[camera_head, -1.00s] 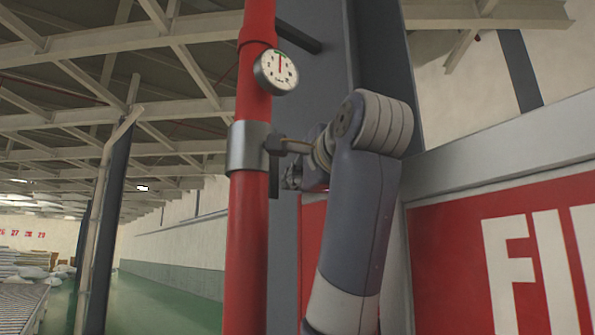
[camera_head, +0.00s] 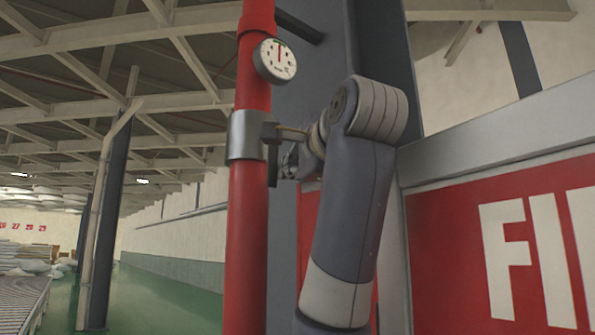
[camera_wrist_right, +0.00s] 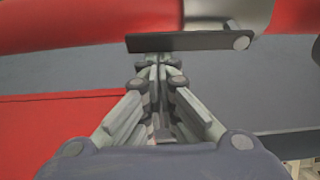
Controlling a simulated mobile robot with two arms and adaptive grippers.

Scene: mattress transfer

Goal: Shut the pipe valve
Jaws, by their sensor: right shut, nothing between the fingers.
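A red vertical pipe (camera_head: 247,225) with a grey metal collar (camera_head: 243,136) stands left of my right arm. A dark valve handle (camera_head: 272,166) hangs down at the collar's right side, roughly along the pipe. In the right wrist view the handle (camera_wrist_right: 185,42) is a flat dark bar beside the pipe (camera_wrist_right: 90,22), its pivot end near the collar (camera_wrist_right: 225,10). My right gripper (camera_head: 287,160) is just right of the handle. In the wrist view its fingertips (camera_wrist_right: 157,62) are together and empty, close to the bar; contact cannot be told. My left gripper is not in view.
A round white gauge (camera_head: 276,60) is on the pipe above the collar. A dark column (camera_head: 380,40) stands behind my arm. A red sign panel (camera_head: 450,250) with white letters is at the right. Open green floor (camera_head: 165,310) lies at the left.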

